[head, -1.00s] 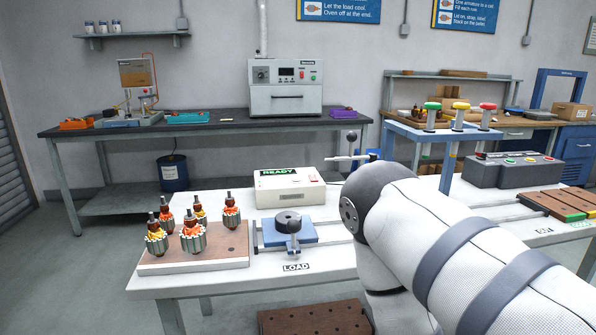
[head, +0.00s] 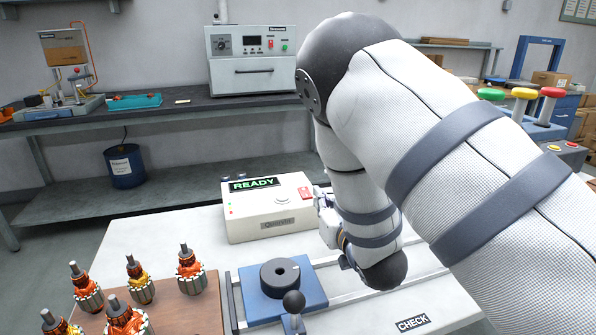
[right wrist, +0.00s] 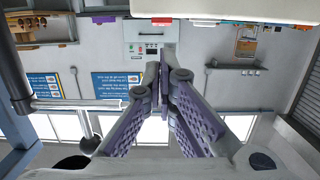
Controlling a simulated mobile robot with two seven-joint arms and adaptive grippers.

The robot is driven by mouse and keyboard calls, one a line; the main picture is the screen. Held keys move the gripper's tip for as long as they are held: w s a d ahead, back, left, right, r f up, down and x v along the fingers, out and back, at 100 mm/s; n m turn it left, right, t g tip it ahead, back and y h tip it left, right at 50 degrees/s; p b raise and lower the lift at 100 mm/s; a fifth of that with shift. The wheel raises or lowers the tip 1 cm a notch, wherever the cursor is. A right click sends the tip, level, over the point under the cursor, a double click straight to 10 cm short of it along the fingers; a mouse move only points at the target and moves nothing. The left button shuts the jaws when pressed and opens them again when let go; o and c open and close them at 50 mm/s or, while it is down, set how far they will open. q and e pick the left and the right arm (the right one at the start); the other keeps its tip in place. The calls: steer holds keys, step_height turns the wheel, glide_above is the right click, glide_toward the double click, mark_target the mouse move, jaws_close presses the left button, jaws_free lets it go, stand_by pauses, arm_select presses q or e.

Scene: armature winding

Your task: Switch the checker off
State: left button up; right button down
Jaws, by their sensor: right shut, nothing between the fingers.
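The checker (head: 262,218) is a cream box on the white table, with a green lit READY display (head: 253,184). A small red switch or marking (head: 304,193) shows at the right end of its face; its position is too small to read. My right gripper (head: 321,197) is close beside the checker's right end, partly hidden by my forearm; I cannot tell whether it touches. In the right wrist view its fingers (right wrist: 165,65) meet at the tips with nothing between them. A pale surface, probably the checker, fills the top edge there. My left gripper is not in view.
A blue fixture with a dark round disc (head: 280,275) and a black-knobbed lever (head: 294,302) stands in front of the checker. A brown board (head: 190,312) with several wound armatures is at front left. Rails (head: 420,282) run along the table near a CHECK label (head: 412,323).

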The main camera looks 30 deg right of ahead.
mark_target(308, 195)
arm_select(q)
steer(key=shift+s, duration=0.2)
arm_select(e)
steer(key=x, duration=0.9)
steer(key=shift+w+d, duration=0.1)
steer(key=shift+w, duration=0.05)
